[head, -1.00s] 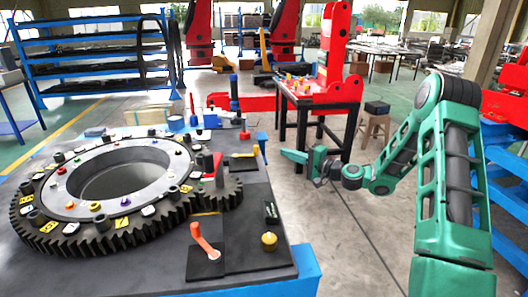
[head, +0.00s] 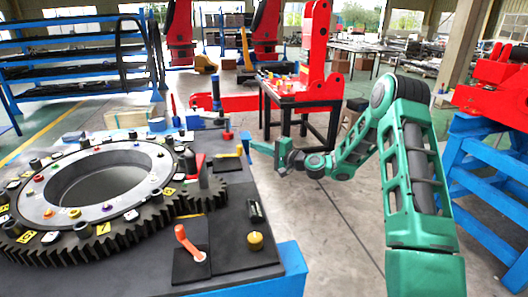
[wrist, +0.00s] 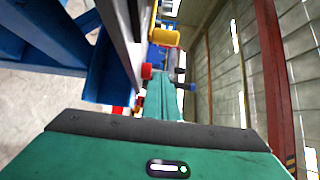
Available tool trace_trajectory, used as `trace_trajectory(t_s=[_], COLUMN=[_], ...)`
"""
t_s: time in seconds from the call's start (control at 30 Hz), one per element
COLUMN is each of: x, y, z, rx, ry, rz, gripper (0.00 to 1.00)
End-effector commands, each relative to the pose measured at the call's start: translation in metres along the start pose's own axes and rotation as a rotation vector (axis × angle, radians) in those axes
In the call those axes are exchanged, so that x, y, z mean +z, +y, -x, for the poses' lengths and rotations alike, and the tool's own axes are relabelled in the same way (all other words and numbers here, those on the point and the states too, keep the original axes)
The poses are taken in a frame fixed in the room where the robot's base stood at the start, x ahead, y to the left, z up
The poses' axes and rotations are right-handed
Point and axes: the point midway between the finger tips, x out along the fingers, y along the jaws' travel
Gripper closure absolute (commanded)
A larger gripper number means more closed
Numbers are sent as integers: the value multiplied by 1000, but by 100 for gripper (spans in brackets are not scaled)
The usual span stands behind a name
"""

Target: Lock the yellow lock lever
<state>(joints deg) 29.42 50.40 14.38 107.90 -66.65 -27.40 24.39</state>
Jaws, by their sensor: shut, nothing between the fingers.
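The yellow lock lever (head: 229,155) lies low and roughly level on a dark plate near the right edge of the workbench top. My green gripper (head: 254,146) is shut and empty. Its tip points left, just right of the lever, by the bench's far right corner. I cannot tell whether it touches anything there. In the wrist view, my gripper's fingers (wrist: 164,100) reach forward alongside the bench edge. A yellow part (wrist: 163,37) shows ahead there, probably the lever, with a red knob (wrist: 147,71) nearer.
A large black gear ring (head: 90,190) covers much of the bench. An orange-red lever (head: 187,240) and a yellow knob (head: 255,241) stand at the near right. Open floor (head: 330,230) lies right of the bench.

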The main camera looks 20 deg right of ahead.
Motion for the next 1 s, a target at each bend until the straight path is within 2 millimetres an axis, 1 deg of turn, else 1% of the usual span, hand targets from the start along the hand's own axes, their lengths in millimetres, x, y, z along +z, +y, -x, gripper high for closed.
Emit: trace_trajectory(t_s=[0.03, 0.1, 0.23, 0.4, 0.6, 0.73, 1.0], x=[1, 1, 2, 21, 35, 38, 38], y=[0, 0, 0, 0, 0, 0, 0], z=[-8, -17, -30, -22, -16, -15, -15], rx=[-1, 0, 0, 1, 1, 0, 0], ry=[-2, -2, -1, -1, 0, 0, 0], rz=[2, 2, 1, -2, 0, 0, 0], gripper=[100, 100, 100, 100, 100, 100, 100])
